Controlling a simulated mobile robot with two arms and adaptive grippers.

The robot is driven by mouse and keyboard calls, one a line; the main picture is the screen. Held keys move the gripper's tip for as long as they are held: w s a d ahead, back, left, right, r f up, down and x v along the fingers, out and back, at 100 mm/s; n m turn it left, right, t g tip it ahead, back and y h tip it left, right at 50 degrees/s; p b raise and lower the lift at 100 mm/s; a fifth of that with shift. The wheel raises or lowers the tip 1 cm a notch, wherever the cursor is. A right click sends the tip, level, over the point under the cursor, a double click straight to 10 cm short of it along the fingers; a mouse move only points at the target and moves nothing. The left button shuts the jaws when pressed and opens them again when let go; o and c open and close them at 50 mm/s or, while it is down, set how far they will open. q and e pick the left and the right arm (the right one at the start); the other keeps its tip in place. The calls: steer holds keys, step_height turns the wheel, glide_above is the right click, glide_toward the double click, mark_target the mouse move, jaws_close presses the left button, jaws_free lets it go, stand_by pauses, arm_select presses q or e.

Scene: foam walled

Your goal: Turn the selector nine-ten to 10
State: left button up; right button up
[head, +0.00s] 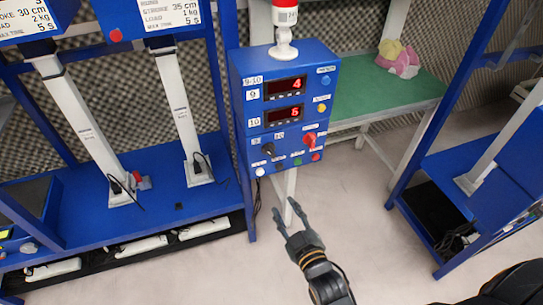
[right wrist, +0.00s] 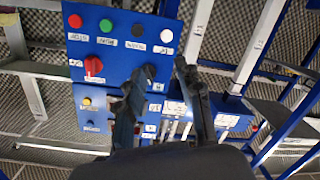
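The blue control box (head: 240,105) stands at the middle top in the head view. Its black selector knob (head: 267,149) sits between the labels 9 and 10; its exact pointing is too small to tell. The knob also shows in the right wrist view (right wrist: 150,72), near the tip of one finger. A red knob (head: 309,139) is beside it. My right gripper (head: 285,207) is open and empty, below the box in the head view and apart from it. In the right wrist view its fingers (right wrist: 158,80) are spread before the panel. My left gripper is not in view.
White, black, green and red buttons (head: 297,161) line the panel's lower edge. A green table (head: 370,95) with a pink and yellow toy (head: 400,60) is behind. Blue frames stand left and right; the floor between is clear.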

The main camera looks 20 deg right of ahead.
steer(key=t, duration=0.1)
glide_toward(271, 155)
steer(key=w, duration=0.4)
steer(key=w+p, duration=0.1)
steer(key=w, duration=0.4)
steer(key=shift+w+a+f, duration=0.15)
steer(key=shift+a+f, duration=0.05)
jaws_close()
